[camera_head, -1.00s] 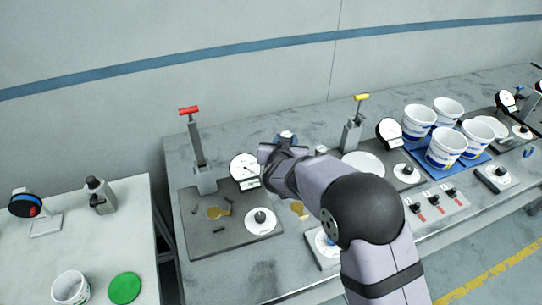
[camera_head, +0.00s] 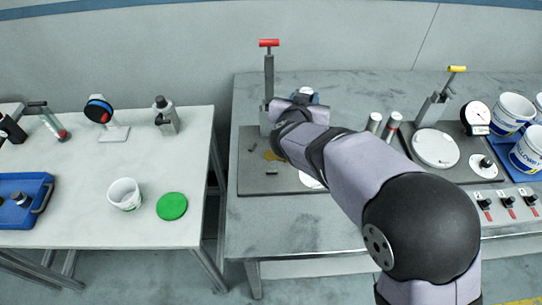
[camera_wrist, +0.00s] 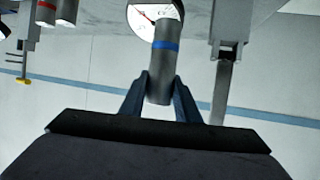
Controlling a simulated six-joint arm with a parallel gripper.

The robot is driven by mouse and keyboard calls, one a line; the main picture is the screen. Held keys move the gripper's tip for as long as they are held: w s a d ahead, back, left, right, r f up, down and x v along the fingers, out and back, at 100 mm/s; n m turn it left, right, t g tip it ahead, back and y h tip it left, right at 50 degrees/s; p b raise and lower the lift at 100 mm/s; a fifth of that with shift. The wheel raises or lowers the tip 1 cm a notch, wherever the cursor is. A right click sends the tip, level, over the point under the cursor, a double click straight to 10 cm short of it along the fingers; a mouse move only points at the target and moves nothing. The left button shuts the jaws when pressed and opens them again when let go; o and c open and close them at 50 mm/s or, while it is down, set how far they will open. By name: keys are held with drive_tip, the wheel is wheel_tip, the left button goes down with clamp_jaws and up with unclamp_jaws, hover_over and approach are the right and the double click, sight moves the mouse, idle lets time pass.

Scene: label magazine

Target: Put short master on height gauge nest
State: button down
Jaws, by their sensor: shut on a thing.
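My gripper (camera_wrist: 160,88) is shut on a grey cylinder with a blue band (camera_wrist: 164,60), which looks like the short master. In the wrist view it stands out between the two dark blue fingers, with a dial gauge (camera_wrist: 148,14) partly hidden behind it. In the head view my arm reaches over the gauge plate (camera_head: 252,181) at the left of the bench. Only an edge of a white disc (camera_head: 311,181) shows there, and I cannot make out the nest.
A stand with a red handle (camera_head: 269,85) rises at the plate's back. A second plate holds a white disc (camera_head: 435,148), a yellow-handled stand (camera_head: 437,97) and a dial (camera_head: 477,115). A side table (camera_head: 75,195) stands left, across a gap.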

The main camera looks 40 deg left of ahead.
drive_tip(key=s+a+n+g+y, duration=0.2)
drive_tip(key=s+a+n+y, duration=0.15)
drive_tip(key=s, duration=0.55)
drive_tip(key=shift+m+h, duration=0.45)
drive_tip(key=shift+m, duration=0.1)
drive_tip(key=shift+w+a+f+b, duration=0.1)
drive_tip(key=shift+a+f+b, duration=0.1)
drive_tip(key=shift+f, duration=2.25)
drive_tip(key=shift+w+a+f+b, duration=0.1)
drive_tip(key=shift+a+f+b, duration=0.1)
drive_tip(key=shift+f, duration=2.2)
drive_tip(key=shift+f, duration=0.15)
drive_tip(key=c, duration=1.5)
unclamp_jaws()
drive_tip(key=shift+s+f, duration=0.1)
drive_tip(key=shift+f, duration=0.05)
drive_tip(key=shift+o, duration=0.8)
drive_tip(key=shift+d, duration=0.1)
